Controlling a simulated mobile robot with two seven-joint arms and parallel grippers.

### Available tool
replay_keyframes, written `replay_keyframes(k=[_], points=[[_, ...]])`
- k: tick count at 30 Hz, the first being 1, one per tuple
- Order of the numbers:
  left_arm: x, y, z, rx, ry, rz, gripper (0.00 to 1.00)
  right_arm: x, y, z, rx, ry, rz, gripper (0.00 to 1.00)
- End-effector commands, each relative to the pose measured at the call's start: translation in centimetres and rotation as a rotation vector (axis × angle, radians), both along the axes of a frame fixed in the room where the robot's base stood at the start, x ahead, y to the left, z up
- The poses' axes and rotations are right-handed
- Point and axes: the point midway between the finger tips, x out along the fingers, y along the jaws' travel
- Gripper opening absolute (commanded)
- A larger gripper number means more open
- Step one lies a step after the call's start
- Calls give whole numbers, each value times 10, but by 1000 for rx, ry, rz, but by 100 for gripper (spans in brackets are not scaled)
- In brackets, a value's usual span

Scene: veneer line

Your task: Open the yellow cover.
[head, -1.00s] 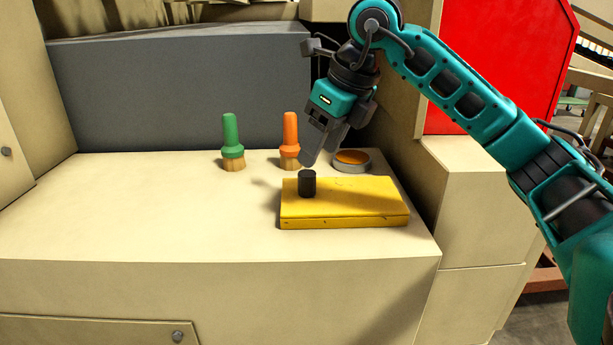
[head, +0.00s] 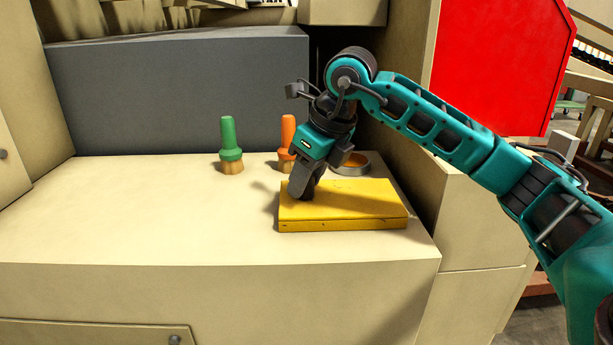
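The yellow cover (head: 350,204) lies flat and closed on the beige worktop, right of centre in the head view. A dark knob stands near its left end in the earlier picture; now my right gripper hides most or all of it. My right gripper (head: 301,194) points down at the knob's place, its fingertips at the cover's top. I cannot tell whether its fingers are closed on the knob. My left gripper is not in view.
A green-handled brush (head: 230,145) and an orange-handled brush (head: 287,142) stand behind the cover. A round tin with orange contents (head: 351,164) sits just behind it. A grey panel (head: 180,90) rises at the back. The worktop's left side (head: 110,215) is clear.

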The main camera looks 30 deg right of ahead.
Motion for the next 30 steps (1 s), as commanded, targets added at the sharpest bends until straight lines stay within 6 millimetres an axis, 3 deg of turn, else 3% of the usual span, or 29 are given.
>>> replay_keyframes(k=[12,23,30], points=[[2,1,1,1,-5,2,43,0,0,0,0,0,0,0],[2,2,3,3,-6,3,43,2,3,1,1,0,1,0],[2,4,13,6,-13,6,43,20,36,3,3,1,7,0]])
